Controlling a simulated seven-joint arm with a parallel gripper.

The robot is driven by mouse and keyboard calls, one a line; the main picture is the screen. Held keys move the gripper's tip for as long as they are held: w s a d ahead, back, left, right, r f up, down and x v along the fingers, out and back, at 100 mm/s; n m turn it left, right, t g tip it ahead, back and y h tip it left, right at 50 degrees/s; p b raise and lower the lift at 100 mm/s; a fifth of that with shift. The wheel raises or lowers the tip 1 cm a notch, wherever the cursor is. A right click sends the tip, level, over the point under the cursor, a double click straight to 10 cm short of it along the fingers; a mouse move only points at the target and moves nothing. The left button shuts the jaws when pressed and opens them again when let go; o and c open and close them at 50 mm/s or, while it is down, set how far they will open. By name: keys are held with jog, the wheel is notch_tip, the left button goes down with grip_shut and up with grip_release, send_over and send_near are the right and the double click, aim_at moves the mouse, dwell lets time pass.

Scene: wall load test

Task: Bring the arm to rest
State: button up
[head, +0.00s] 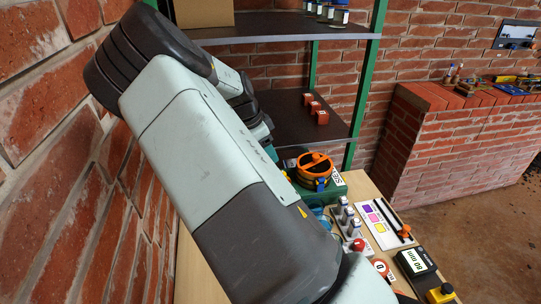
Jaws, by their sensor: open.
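My arm fills the left and centre of the head view, running from the upper left down to the bottom edge. Its wrist links fold back at the upper middle, near the shelf. My gripper is not visible; the arm links may hide it. The wooden bench top (362,187) lies beyond and below the arm, partly covered by it.
An orange reel-like item (315,162) sits on a green base. A stand of grey cylinders (347,217), a colour-patch card (381,222) and a digital display (415,262) are on the bench. A dark shelf (290,128) holds red blocks (314,106). A brick wall (60,130) is close left.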

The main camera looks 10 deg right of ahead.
jog(key=s+r+n+t+y, duration=0.2)
jog(key=s+r+n+y, duration=0.5)
jog(key=s+r, duration=1.2)
jog(key=s+a+r+n+t+h, duration=0.1)
jog(key=s+r+n, duration=0.2)
jog(key=s, duration=0.5)
jog(key=s+r+n+t+h, duration=0.1)
jog(key=s+r+n, duration=0.2)
jog(key=s+n, duration=0.3)
jog(key=s, duration=0.3)
jog(key=shift+a+n+t+h, duration=0.3)
jog(key=shift+a+t, duration=0.05)
jog(key=shift+t, duration=0.05)
jog(key=shift+r, duration=0.1)
